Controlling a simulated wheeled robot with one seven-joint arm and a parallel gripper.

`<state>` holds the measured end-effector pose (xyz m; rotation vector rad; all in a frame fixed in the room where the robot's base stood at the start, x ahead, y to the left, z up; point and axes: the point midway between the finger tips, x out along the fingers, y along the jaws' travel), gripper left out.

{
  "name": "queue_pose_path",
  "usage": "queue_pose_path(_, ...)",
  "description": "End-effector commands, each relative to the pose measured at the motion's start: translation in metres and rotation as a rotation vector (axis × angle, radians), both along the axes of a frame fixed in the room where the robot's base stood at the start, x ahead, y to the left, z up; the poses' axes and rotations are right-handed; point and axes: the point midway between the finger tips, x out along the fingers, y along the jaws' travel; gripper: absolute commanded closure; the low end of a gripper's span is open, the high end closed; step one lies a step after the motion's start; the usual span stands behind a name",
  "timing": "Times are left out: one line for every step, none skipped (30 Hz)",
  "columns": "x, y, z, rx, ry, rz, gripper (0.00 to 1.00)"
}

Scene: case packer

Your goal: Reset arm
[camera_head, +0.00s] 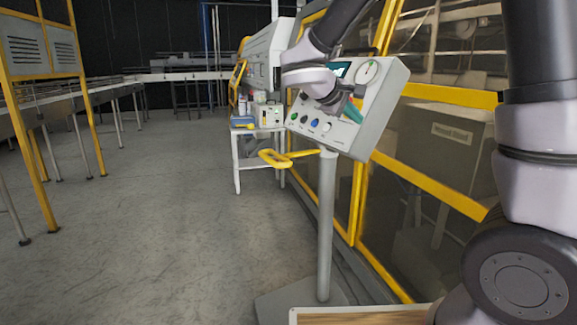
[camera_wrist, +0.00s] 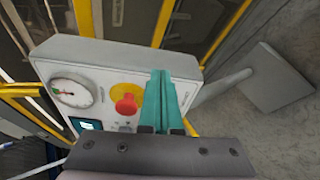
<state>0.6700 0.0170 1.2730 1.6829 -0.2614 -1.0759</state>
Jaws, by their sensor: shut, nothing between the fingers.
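My gripper (camera_head: 352,111) is in front of the grey control panel (camera_head: 375,120), with its teal fingers shut and empty. In the wrist view the fingers (camera_wrist: 161,78) lie together over the panel's face (camera_wrist: 100,78). A red button (camera_wrist: 125,104) on a yellow disc is just left of the fingers. I cannot tell whether the fingers touch the panel. My wrist hides part of the panel in the head view.
The panel stands on a grey post (camera_head: 327,225) with a floor plate. A yellow-framed machine enclosure (camera_head: 440,180) is behind it to the right. A white side table (camera_head: 237,160) stands farther back. Conveyors (camera_head: 100,92) are at the far left, with open floor (camera_head: 160,240) between.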

Motion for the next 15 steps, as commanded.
queue_pose_path(-0.015, -0.026, 0.005, 0.08, 0.02, -0.072, 1.0)
queue_pose_path(-0.026, -0.039, 0.005, 0.134, 0.038, -0.115, 1.0)
queue_pose_path(-0.042, -0.055, 0.006, 0.211, 0.057, -0.173, 1.0)
queue_pose_path(-0.054, -0.065, 0.006, 0.271, 0.07, -0.212, 1.0)
queue_pose_path(-0.066, -0.073, 0.006, 0.332, 0.079, -0.249, 1.0)
queue_pose_path(-0.082, -0.082, 0.006, 0.416, 0.088, -0.297, 1.0)
queue_pose_path(-0.094, -0.087, 0.006, 0.479, 0.091, -0.33, 1.0)
queue_pose_path(-0.104, -0.091, 0.006, 0.542, 0.09, -0.362, 1.0)
queue_pose_path(-0.118, -0.094, 0.008, 0.63, 0.086, -0.4, 1.0)
queue_pose_path(-0.129, -0.096, 0.009, 0.695, 0.079, -0.428, 1.0)
queue_pose_path(-0.138, -0.097, 0.011, 0.761, 0.069, -0.453, 1.0)
queue_pose_path(-0.149, -0.096, 0.014, 0.849, 0.051, -0.482, 1.0)
queue_pose_path(-0.157, -0.095, 0.016, 0.915, 0.034, -0.503, 1.0)
queue_pose_path(-0.164, -0.094, 0.019, 0.978, 0.015, -0.52, 1.0)
queue_pose_path(-0.173, -0.092, 0.023, 1.058, -0.014, -0.539, 1.0)
